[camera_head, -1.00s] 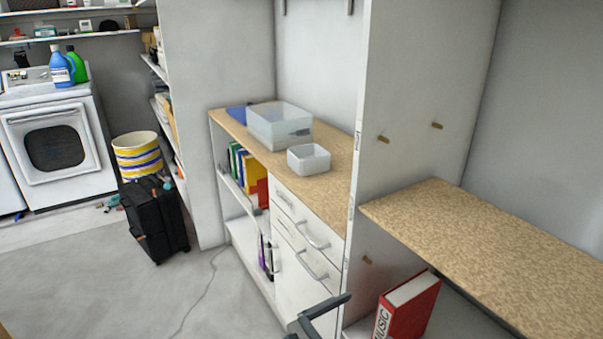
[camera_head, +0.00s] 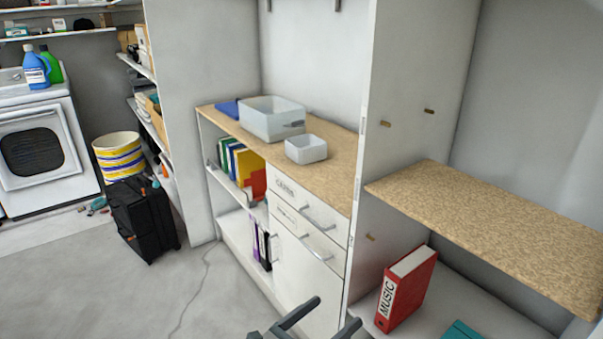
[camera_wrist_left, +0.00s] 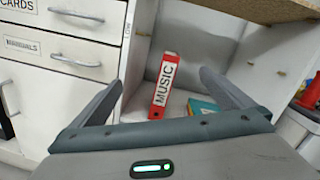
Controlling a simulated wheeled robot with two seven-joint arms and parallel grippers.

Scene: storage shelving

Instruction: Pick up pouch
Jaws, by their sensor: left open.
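No object is clearly identifiable as a pouch. A flat teal item (camera_head: 462,331) lies on the lower shelf, cut off by the bottom edge of the head view. It also shows in the left wrist view (camera_wrist_left: 203,107), right of the red MUSIC binder, partly behind a finger; I cannot tell if it is a pouch. A flat blue item (camera_head: 229,108) lies behind the clear bin on the counter. My left gripper (camera_head: 338,311) is open and empty in front of the cabinet, and its fingers frame the binder in the wrist view (camera_wrist_left: 160,80). My right gripper is not in view.
The red MUSIC binder (camera_head: 406,289) stands on the lower shelf, under a speckled upper shelf (camera_head: 500,215). A white divider panel (camera_head: 410,110) separates it from the drawers (camera_head: 305,222). A clear bin (camera_head: 270,122) and small white box (camera_head: 306,149) stand on the counter.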

